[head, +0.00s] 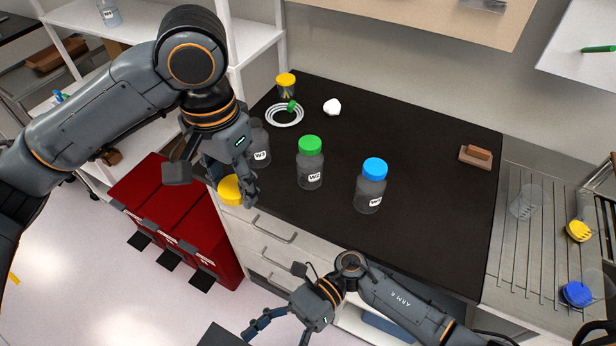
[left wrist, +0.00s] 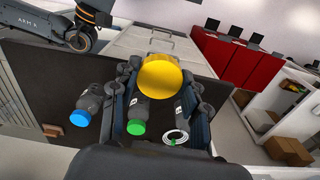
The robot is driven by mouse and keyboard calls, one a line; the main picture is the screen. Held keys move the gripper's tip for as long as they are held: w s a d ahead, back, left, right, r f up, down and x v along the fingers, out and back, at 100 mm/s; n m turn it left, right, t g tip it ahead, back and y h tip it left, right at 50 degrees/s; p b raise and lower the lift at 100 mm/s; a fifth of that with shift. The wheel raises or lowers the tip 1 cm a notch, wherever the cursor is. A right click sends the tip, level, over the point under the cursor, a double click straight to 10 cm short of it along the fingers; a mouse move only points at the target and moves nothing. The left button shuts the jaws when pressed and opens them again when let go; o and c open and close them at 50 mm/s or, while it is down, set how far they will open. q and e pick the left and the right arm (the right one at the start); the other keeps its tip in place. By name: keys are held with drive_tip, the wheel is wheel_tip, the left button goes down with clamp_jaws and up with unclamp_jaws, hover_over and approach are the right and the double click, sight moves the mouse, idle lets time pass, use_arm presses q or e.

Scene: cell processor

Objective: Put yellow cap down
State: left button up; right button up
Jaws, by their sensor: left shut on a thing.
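My left gripper (head: 233,184) is shut on a yellow cap (head: 231,190), beside the front left edge of the black worktop (head: 420,150). The cap also shows between the fingers in the left wrist view (left wrist: 160,78). A dark bottle labelled W3 (head: 260,150) stands without a cap just behind the gripper, partly hidden by it. Upright bottles with a green cap (head: 310,145) and a blue cap (head: 375,168) stand to its right.
A yellow-lidded jar (head: 286,85), a ringed white dish (head: 270,117) and a white lump (head: 332,107) are at the back left. A brown block (head: 477,156) lies at the right, beside a rack (head: 507,225). Red bins (head: 165,205) stand left. The worktop's right middle is clear.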

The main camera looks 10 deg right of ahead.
drive_tip(key=d+r+n+h, duration=0.1)
drive_tip(key=d+n+h, duration=0.1)
use_arm(q)
drive_tip(key=shift+w+d, duration=0.1)
use_arm(e)
drive_tip(key=m+t, duration=0.9)
drive_tip(key=t, duration=0.6)
approach(237, 189)
drive_tip(key=x, duration=1)
drive_tip(key=shift+c, duration=0.4)
